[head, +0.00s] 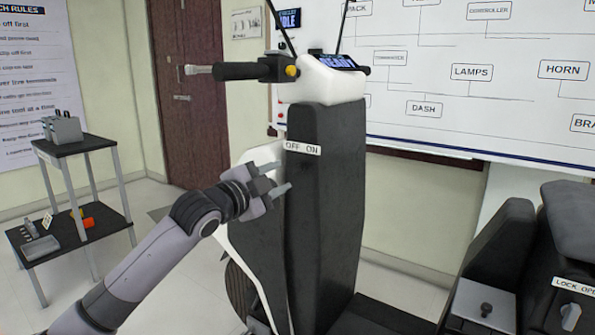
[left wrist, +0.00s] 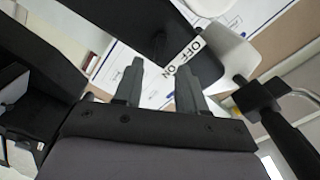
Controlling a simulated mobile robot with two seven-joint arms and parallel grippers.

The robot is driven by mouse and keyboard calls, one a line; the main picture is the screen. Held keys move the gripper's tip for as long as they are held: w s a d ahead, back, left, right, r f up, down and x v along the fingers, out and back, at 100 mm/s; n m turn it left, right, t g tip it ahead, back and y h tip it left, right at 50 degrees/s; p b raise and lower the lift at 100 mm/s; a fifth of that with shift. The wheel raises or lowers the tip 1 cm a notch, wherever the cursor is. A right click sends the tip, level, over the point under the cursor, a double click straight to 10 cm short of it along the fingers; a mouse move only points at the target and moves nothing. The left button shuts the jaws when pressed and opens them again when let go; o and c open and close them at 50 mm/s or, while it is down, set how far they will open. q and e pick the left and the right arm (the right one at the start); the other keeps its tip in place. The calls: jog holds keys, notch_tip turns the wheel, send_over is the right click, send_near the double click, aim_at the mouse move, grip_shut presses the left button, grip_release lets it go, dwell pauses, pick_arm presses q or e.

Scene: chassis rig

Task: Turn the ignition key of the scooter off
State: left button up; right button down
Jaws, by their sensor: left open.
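The scooter (head: 325,220) stands upright with a dark front panel and white trim. An OFF ON label (head: 303,148) is on the upper part of this panel; it also shows in the left wrist view (left wrist: 188,56), just beyond the fingertips. I cannot make out the ignition key in either view, nor which way it points. My left gripper (head: 284,177) is open and empty, at the panel's left edge just below and left of the label. Its two fingers (left wrist: 160,68) are spread apart in the left wrist view. My right gripper is not in view.
The scooter's handlebar (head: 240,71) and lit display (head: 338,61) are above the label. At right are a dark seat (head: 580,220) and a LOCK OPEN label (head: 573,287). A two-tier stand (head: 75,146) is at left. A whiteboard (head: 440,85) hangs behind.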

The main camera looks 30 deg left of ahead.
aim_at(296, 169)
pick_arm(q)
jog(key=shift+w+d, duration=0.15)
jog(key=shift+w, duration=0.9)
jog(key=shift+w+d, duration=0.2)
jog(key=shift+w, duration=0.9)
jog(key=shift+w+d, duration=0.15)
jog(key=shift+w, duration=0.9)
grip_shut()
